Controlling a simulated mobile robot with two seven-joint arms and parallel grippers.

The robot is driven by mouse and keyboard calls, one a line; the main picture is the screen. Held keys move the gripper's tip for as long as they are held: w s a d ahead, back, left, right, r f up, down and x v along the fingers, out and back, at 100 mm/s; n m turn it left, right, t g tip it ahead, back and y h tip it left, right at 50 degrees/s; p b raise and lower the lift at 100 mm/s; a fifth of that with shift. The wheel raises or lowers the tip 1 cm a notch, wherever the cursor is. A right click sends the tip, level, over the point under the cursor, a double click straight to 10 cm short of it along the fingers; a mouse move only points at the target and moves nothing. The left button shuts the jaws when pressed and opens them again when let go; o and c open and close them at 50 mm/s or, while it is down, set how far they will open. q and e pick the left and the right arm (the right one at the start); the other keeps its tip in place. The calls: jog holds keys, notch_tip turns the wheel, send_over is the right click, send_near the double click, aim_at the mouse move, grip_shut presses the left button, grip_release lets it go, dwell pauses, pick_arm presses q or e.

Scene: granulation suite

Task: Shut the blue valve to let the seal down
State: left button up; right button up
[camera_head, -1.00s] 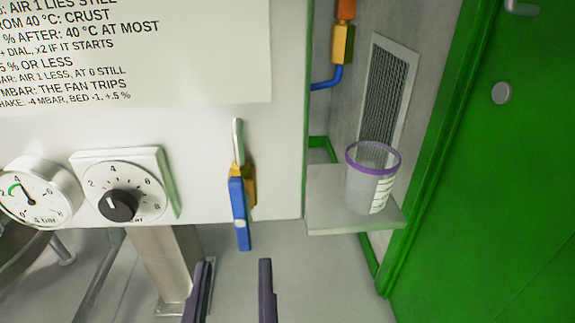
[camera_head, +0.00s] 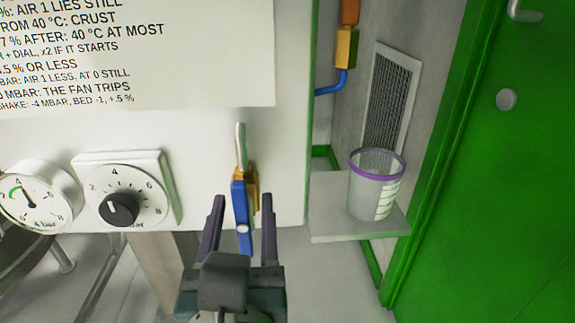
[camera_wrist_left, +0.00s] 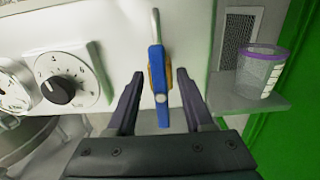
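The blue valve handle (camera_head: 240,205) hangs straight down from a brass valve body (camera_head: 252,187) on the white panel, with a metal pipe above it. It also shows in the left wrist view (camera_wrist_left: 158,80). My left gripper (camera_head: 243,207) is open, with one dark finger on each side of the handle in the picture. In the left wrist view (camera_wrist_left: 161,82) gaps show between the handle and both fingers. I cannot tell how far the fingertips are from it in depth. My right gripper is not in view.
A dial knob (camera_head: 119,208) and a round gauge (camera_head: 37,196) sit left of the valve. A clear cup with a purple rim (camera_head: 374,185) stands on a small shelf (camera_head: 335,228) at right. A green door (camera_head: 500,200) is beyond. A printed notice (camera_head: 130,55) hangs above.

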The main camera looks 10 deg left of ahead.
pick_arm(q)
grip_shut()
dwell(0.3)
jog(key=shift+m, duration=0.3)
jog(key=m+p, duration=0.2)
jog(key=shift+d+r+m, duration=0.1)
jog(key=shift+d+m, duration=0.05)
jog(key=shift+m, duration=0.25)
jog(key=m+p, duration=0.1)
jog(key=m, duration=0.4)
jog(key=shift+w+d+p, duration=0.1)
jog(key=shift+d+p, duration=0.1)
jog(key=shift+p, duration=0.2)
jog(key=m, duration=0.2)
jog(key=m+p, duration=0.1)
jog(key=m, duration=0.2)
jog(key=shift+d+f, duration=0.15)
jog(key=shift+f, duration=0.25)
jog(key=shift+f+m+p, duration=0.15)
jog(key=shift+m+p, duration=0.05)
jog(key=shift+m, duration=0.9)
jog(key=shift+f+m+p, duration=0.1)
jog(key=shift+m+p, duration=0.1)
jog(key=shift+m, duration=0.9)
